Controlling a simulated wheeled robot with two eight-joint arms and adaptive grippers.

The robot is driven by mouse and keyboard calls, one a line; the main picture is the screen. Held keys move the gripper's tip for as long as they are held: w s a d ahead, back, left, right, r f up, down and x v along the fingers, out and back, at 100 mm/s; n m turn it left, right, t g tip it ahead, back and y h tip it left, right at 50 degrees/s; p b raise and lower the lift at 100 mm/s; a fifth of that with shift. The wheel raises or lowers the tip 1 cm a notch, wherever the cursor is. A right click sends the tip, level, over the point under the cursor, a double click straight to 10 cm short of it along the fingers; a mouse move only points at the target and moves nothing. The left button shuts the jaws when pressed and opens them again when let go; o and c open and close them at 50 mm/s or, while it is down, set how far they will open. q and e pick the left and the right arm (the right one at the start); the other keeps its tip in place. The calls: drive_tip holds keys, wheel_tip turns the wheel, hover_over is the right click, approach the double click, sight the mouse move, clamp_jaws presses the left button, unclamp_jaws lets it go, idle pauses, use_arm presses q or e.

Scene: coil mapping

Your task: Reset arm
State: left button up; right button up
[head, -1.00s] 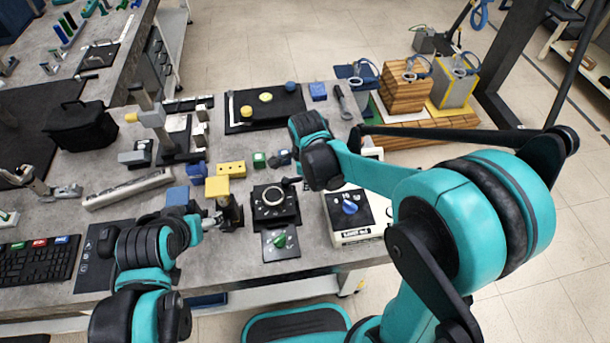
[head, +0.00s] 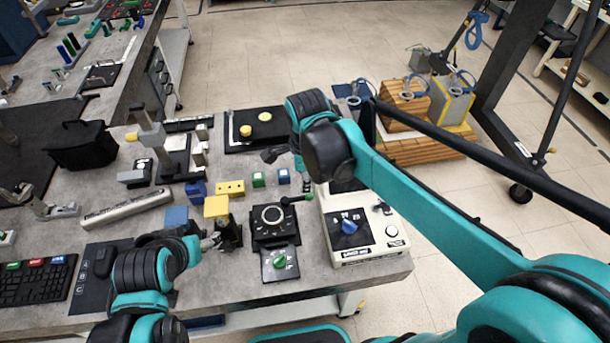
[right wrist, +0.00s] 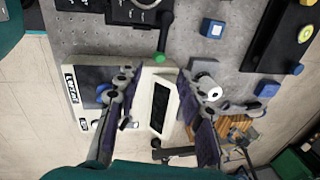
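My right arm reaches in from the right in the head view, with its wrist over the back of the bench. My right gripper (right wrist: 163,98) shows two fingers spread wide with nothing held between them. Behind and between them is the white control box (right wrist: 143,95) with a dark panel. In the head view this box (head: 393,250) has a blue knob (head: 349,227). My left gripper (head: 213,241) is low beside a dark stand with a yellow top (head: 217,206). Its fingertips are too small and partly hidden to tell their opening.
A black dial unit (head: 272,216) with a green-tipped lever (head: 307,198) stands left of the control box. A black tray (head: 240,132), a small blue block (head: 284,176) and a green block (head: 258,179) are nearby. Wooden blocks (head: 403,107) stand at the back right.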

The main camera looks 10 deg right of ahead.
idle(0.4)
drive_tip(key=s+d+f+n+t, duration=0.1)
drive_tip(key=s+d+n, duration=0.3)
drive_tip(key=n, duration=0.5)
drive_tip(key=s+d+f+n+t, duration=0.1)
drive_tip(key=s+d+n+t, duration=0.3)
drive_tip(key=s+n, duration=0.3)
drive_tip(key=n, duration=0.3)
drive_tip(key=shift+s+d, duration=0.4)
